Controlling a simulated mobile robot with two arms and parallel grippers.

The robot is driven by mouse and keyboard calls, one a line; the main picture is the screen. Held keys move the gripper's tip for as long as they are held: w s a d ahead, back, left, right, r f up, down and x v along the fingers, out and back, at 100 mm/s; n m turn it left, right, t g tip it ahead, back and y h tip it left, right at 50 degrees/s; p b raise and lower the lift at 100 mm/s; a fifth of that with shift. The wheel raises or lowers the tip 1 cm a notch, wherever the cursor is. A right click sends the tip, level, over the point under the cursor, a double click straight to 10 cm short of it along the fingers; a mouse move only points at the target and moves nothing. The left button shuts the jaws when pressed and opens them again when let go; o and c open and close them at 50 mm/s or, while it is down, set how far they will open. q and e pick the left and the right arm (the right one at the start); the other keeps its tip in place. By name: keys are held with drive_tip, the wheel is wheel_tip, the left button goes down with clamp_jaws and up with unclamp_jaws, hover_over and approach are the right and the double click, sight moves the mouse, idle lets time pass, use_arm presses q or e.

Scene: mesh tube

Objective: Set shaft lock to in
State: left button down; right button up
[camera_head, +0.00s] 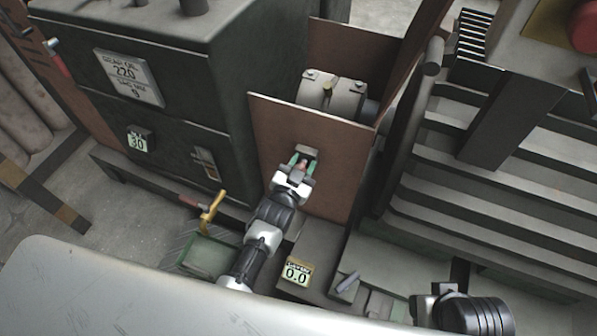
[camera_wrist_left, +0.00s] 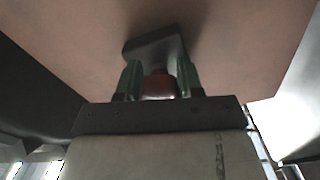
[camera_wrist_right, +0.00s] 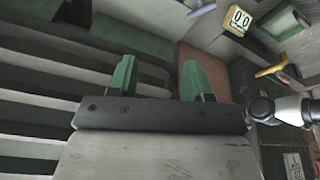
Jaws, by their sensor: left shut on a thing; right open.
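The shaft lock shows as a red knob (camera_wrist_left: 158,84) in front of a grey metal bracket (camera_wrist_left: 152,47) on a brown panel (camera_head: 335,190). In the head view the red knob (camera_head: 302,164) sits at the panel's middle. My left gripper (camera_head: 303,163) is shut on the red knob, with its green fingertips on either side of it. In the left wrist view the gripper (camera_wrist_left: 158,82) hides the knob's lower part. My right gripper (camera_wrist_right: 160,78) is open and empty, with its green fingers apart, facing grey ribs; in the head view its fingers are out of frame or hidden.
A dark cabinet (camera_head: 165,110) with labels stands left of the panel. A yellow lever (camera_head: 212,212) juts out near my left arm. A 0.0 display (camera_head: 297,271) is below the panel. Grey ribbed bars (camera_head: 480,190) fill the right side.

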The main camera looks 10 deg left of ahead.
use_arm(q)
drive_tip(key=shift+w, duration=0.25)
drive_tip(key=shift+r, duration=0.1)
drive_tip(key=c, duration=1)
unclamp_jaws()
drive_tip(key=o, duration=0.3)
drive_tip(key=shift+w+d, duration=0.1)
drive_tip(key=shift+w, duration=0.05)
use_arm(e)
drive_tip(key=shift+s+r, duration=0.1)
drive_tip(key=shift+r, duration=0.15)
use_arm(q)
drive_tip(key=shift+s, duration=0.2)
drive_tip(key=shift+s, duration=0.3)
drive_tip(key=s+a+p, duration=0.2)
drive_tip(key=s, duration=0.7)
drive_tip(key=shift+s, duration=0.4)
use_arm(e)
drive_tip(key=x, duration=0.7)
drive_tip(key=shift+s+f, duration=0.2)
drive_tip(key=shift+f, duration=0.25)
